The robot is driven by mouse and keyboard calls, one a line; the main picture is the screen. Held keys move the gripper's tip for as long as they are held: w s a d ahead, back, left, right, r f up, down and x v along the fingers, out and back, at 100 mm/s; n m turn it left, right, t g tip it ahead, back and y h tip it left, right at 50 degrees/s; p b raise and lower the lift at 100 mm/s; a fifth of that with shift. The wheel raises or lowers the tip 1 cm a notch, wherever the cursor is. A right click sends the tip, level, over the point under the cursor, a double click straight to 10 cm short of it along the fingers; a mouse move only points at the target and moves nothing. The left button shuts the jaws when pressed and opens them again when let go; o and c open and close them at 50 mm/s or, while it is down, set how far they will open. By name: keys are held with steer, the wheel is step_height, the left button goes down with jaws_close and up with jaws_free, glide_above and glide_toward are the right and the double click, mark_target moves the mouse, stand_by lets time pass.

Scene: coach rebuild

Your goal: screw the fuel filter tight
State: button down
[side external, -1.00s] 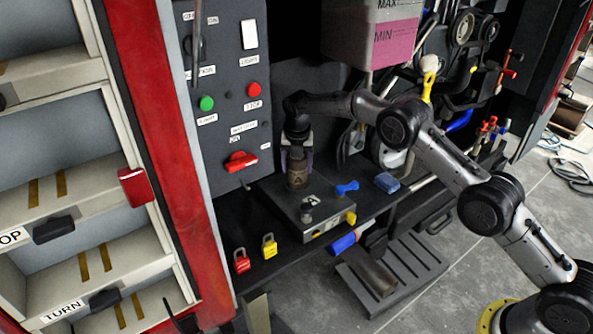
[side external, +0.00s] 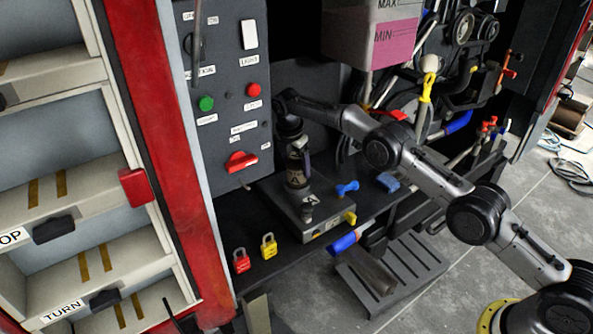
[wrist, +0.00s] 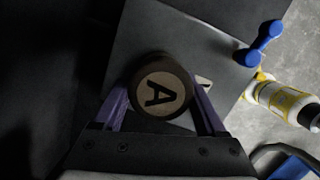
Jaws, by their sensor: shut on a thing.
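The fuel filter (side external: 296,172), a dark brown cylinder, stands upright over the dark block (side external: 331,222). In the wrist view the fingers (wrist: 162,105) flank the filter. The filter's lower end and any thread are hidden, so I cannot tell how tightly it is seated.
A blue dumbbell-shaped part (side external: 347,188) lies beside the filter. The control panel (side external: 228,110) stands close behind.

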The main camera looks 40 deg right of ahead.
mark_target(295, 157)
steer(key=shift+c, duration=1.5)
jaws_free()
steer(key=shift+r, duration=0.3)
steer(key=o, duration=0.3)
steer(key=shift+f, duration=0.25)
steer(key=shift+v, duration=2.55)
steer(key=shift+f, duration=0.15)
